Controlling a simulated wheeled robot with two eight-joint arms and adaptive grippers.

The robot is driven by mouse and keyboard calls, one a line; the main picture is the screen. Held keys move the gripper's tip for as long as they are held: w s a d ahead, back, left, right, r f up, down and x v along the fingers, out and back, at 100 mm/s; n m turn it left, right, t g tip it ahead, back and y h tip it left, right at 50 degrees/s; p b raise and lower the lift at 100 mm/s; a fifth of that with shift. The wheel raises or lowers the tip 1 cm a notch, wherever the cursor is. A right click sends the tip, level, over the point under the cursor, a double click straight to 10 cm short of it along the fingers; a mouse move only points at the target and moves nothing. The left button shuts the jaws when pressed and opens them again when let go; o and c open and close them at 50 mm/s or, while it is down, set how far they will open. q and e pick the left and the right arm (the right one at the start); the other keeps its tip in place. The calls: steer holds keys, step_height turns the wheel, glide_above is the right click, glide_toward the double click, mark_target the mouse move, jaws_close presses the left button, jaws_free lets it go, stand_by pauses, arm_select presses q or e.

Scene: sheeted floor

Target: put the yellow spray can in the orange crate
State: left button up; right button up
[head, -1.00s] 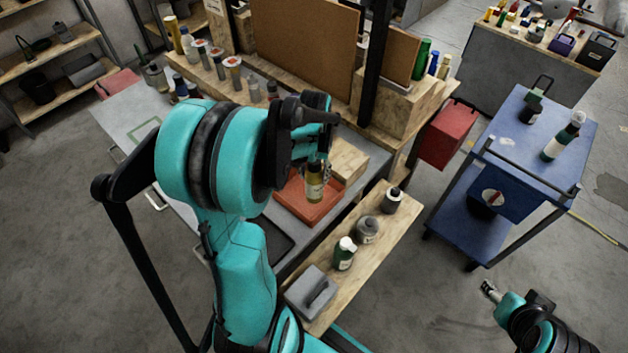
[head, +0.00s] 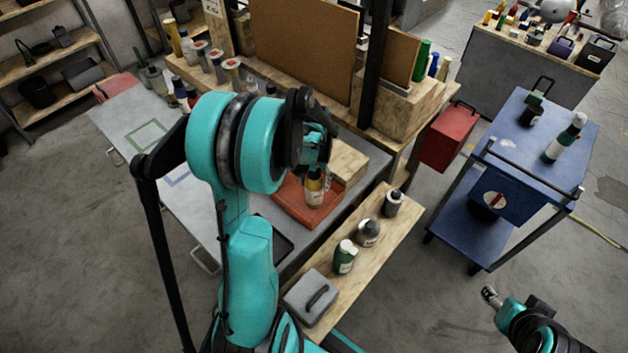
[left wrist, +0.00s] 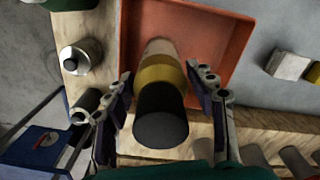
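The yellow spray can (head: 314,190) is at the orange crate (head: 290,205), inside the crate's outline in the head view. I cannot tell whether its base touches the crate floor. In the left wrist view its black cap (left wrist: 161,116) is nearest, with the yellow band (left wrist: 162,74) beyond it and the orange crate (left wrist: 222,30) behind.
A wooden block (head: 349,163) stands beside the crate. A wooden shelf (head: 385,232) in front carries a green bottle (head: 345,257), grey containers and a grey box (head: 311,297). A blue cart (head: 530,135) stands at the right. Open floor lies between.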

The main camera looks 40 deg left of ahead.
arm_select(q)
steer(key=shift+r, duration=0.1)
steer(key=shift+r+p, duration=0.25)
steer(key=shift+p, duration=0.1)
step_height(320, 180, up, 12)
steer(key=shift+f+p, duration=0.2)
steer(key=shift+p, duration=1)
steer(key=s+d+r+m+t, duration=0.1)
steer(key=s+d+r+t, duration=0.1)
steer(key=d, duration=0.7)
steer(key=s+d+r+m+t, duration=0.2)
steer(key=s+d+r+t, duration=0.1)
steer(key=s+d+t, duration=0.2)
steer(key=s+d, duration=0.2)
steer(key=d, duration=0.2)
steer(key=shift+s+m, duration=0.3)
steer(key=shift+d, duration=0.1)
